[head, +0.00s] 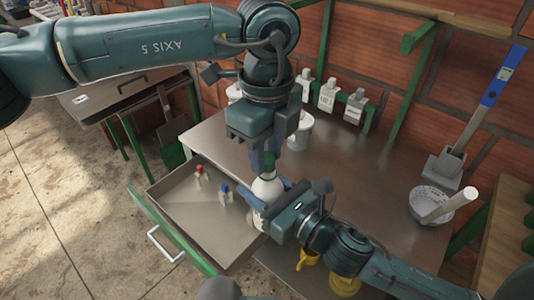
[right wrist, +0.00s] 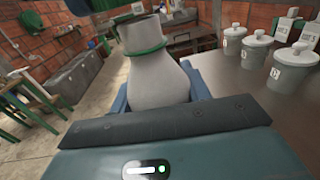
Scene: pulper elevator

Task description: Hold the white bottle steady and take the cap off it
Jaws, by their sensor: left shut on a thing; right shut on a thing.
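The white bottle (right wrist: 157,80) stands upright between the jaws of my right gripper, which is shut on its body; it also shows in the head view (head: 266,189). A green ring (right wrist: 146,51) circles its neck, and the neck above the ring looks bare in the right wrist view. My right gripper (head: 268,196) comes in from the lower right. My left gripper (head: 267,157) points down just above the bottle. It is shut on the green cap (head: 268,158), which is mostly hidden by the fingers. How far cap and neck are apart is hard to tell.
An open drawer (head: 178,216) below the bottle holds a red-topped bottle (head: 199,174) and a blue-topped bottle (head: 224,193). White lidded pots (right wrist: 283,62) stand on the metal table (head: 350,184). A bowl with a pestle (head: 432,206) is at right. The table's middle right is clear.

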